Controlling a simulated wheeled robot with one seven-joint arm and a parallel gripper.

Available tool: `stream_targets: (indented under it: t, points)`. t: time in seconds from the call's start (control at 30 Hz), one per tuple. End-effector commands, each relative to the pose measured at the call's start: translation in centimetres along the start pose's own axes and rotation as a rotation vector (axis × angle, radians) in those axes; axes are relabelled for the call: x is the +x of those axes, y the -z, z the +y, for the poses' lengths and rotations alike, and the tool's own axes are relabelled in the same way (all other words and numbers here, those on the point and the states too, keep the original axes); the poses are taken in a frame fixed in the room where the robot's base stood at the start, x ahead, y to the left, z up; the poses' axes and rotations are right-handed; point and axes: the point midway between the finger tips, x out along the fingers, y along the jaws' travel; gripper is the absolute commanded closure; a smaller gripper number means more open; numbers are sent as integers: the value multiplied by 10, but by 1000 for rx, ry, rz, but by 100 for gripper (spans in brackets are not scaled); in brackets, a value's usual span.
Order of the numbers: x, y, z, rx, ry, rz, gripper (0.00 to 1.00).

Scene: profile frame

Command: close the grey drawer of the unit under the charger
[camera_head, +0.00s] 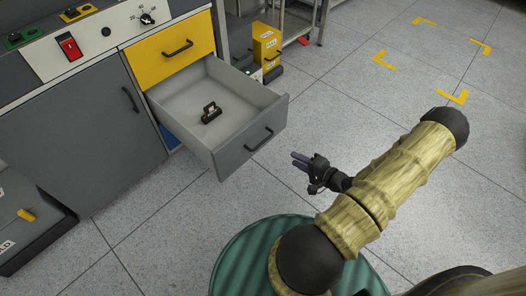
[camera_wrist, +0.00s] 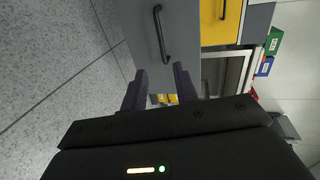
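The grey drawer (camera_head: 243,150) is pulled well out of the unit, below a closed yellow drawer (camera_head: 172,50). A small dark object (camera_head: 211,112) lies inside it. My gripper (camera_head: 302,160) is in front of the drawer front, to its right in the head view, with a gap of floor showing between. In the wrist view, the grey drawer front (camera_wrist: 176,62) with its dark bar handle (camera_wrist: 161,33) shows beyond my gripper (camera_wrist: 161,85). The two fingers are apart with nothing between them.
A grey cupboard door (camera_head: 80,130) is left of the drawers, below a control panel (camera_head: 105,32) with a red switch. Yellow boxes (camera_head: 266,42) stand behind the drawer. A dark case (camera_head: 30,225) is at lower left. The floor (camera_head: 400,95) on the right is clear.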

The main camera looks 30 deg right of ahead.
Motion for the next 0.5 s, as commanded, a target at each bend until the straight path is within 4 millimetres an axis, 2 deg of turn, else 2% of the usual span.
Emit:
stream_targets:
  t: [0.03,0.5]
  points:
    - [0,0,8,16,24,8,70]
    - [2,0,5,25,39,9,70]
